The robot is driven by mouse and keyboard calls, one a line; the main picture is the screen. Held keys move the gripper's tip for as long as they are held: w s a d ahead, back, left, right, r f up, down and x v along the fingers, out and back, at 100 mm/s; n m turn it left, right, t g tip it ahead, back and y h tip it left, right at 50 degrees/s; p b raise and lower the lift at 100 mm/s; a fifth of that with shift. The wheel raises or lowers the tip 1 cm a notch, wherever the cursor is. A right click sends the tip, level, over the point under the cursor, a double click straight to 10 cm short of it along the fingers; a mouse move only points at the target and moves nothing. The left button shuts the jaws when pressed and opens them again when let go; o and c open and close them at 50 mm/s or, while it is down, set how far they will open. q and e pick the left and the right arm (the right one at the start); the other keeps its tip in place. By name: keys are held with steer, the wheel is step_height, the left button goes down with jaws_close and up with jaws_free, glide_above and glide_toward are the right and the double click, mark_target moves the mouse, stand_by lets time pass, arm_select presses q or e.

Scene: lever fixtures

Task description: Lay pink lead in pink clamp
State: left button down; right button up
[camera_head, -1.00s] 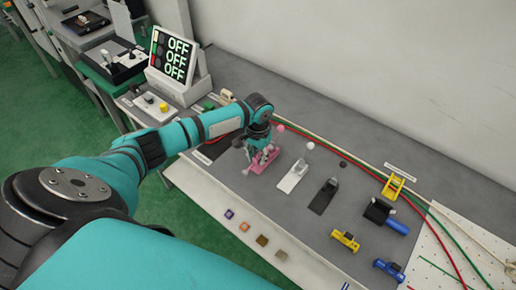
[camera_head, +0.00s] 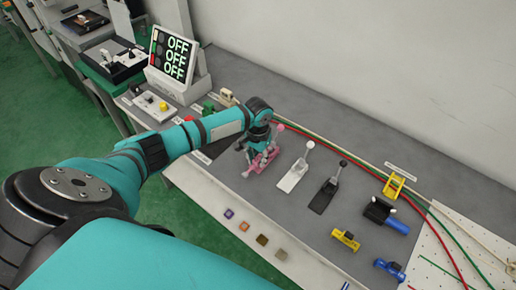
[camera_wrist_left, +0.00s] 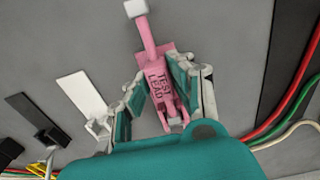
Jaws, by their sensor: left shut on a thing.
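The pink lead (camera_wrist_left: 158,88), marked TEST LEAD, is between the fingers of my left gripper (camera_wrist_left: 160,92), which is shut on it. The lead's thin arm with a pale tip (camera_wrist_left: 136,9) reaches to the top of the left wrist view. In the head view my left gripper (camera_head: 258,150) is over the pink clamp (camera_head: 264,163), at the left end of the clamp row. The clamp's pink lever ball (camera_head: 280,127) shows behind the gripper. The gripper hides much of the clamp, so I cannot tell whether the lead rests in it. My right gripper is not in view.
A white clamp (camera_head: 292,177) and a black clamp (camera_head: 324,195) stand to the right, levers up. Yellow (camera_head: 345,240) and blue (camera_head: 388,269) pieces lie further right. Red and green cables run along the back. A display (camera_head: 172,57) reading OFF stands at the left.

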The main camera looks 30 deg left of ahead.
arm_select(q)
steer(key=shift+f, duration=0.4)
steer(key=c, duration=1.1)
jaws_free()
steer(key=shift+o, duration=0.4)
steer(key=o, duration=0.4)
steer(key=shift+r, duration=0.1)
step_height(320, 180, up, 7)
steer(key=p, duration=0.8)
